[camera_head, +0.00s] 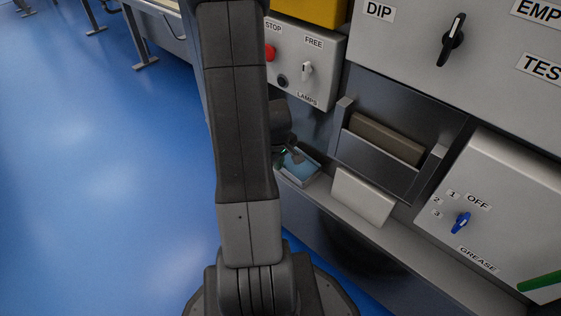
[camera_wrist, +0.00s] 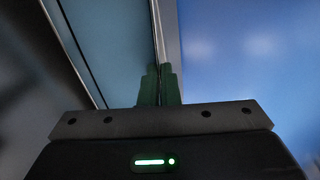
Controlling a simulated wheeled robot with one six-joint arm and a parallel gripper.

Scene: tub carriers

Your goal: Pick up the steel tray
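The steel tray (camera_head: 313,176) shows in the head view just right of my arm, partly hidden by it. It has a thin metal rim and a light blue inside, and lies at the left end of the grey ledge. I cannot tell whether it touches the ledge. In the wrist view the tray (camera_wrist: 112,40) fills the upper middle, its rim running upward between my green fingers. My gripper (camera_wrist: 159,72) is shut on this rim, one finger on each side. In the head view my gripper is mostly hidden behind my arm.
A white block (camera_head: 362,197) stands on the ledge to the right, below a steel holder (camera_head: 345,150) with a brown piece in it. Switch panels (camera_head: 305,70) and a grease box (camera_head: 490,220) border the ledge. Blue floor (camera_head: 110,190) lies open at left.

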